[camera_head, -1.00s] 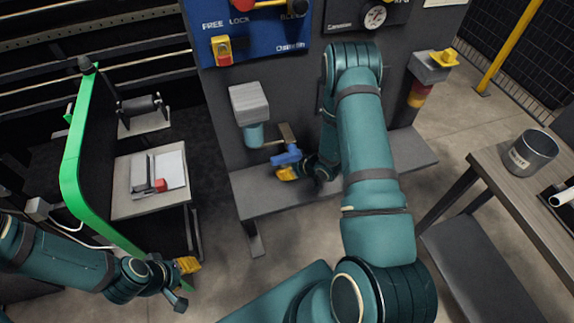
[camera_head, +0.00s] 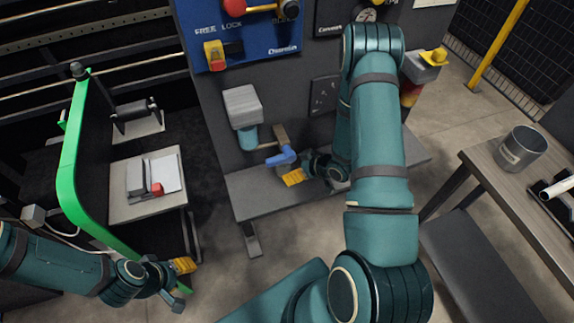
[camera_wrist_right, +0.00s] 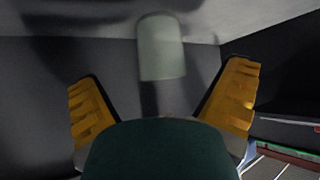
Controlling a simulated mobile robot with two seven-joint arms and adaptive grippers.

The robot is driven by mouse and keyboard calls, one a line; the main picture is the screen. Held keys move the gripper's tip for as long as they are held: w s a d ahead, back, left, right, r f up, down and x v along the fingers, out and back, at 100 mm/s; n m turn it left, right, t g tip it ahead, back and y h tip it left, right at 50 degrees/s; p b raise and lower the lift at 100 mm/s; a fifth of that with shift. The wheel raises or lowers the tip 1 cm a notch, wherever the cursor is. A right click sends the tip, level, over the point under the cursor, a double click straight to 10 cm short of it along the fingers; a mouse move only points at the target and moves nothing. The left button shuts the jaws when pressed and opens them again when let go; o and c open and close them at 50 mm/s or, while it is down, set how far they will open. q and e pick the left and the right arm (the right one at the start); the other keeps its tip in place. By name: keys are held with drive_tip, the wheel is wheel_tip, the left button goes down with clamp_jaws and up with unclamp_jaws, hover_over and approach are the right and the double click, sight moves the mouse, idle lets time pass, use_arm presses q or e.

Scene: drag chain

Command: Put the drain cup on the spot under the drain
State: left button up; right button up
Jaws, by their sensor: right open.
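A pale cup-like cylinder, which I take for the drain cup (camera_wrist_right: 162,48), shows between my spread fingers in the right wrist view. In the head view a small grey part of it (camera_head: 281,171) shows on the shelf below the blue-handled drain valve (camera_head: 281,157). My right gripper (camera_head: 294,177) is open just to the right of it, near the panel; contact cannot be made out. The spot under the cup is hidden. My left gripper (camera_head: 184,266) is at the lower left, away from the cup; its finger opening is unclear.
The grey shelf (camera_head: 245,203) juts from the dark panel. A grey bowl unit (camera_head: 247,138) hangs left of the valve. A metal can (camera_head: 522,149) stands on the right table (camera_head: 500,185). A green-framed stand (camera_head: 69,165) is at left.

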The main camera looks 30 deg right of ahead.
drive_tip(key=v, duration=0.4)
drive_tip(key=shift+s+d+r, duration=0.1)
drive_tip(key=shift+s+r, duration=0.2)
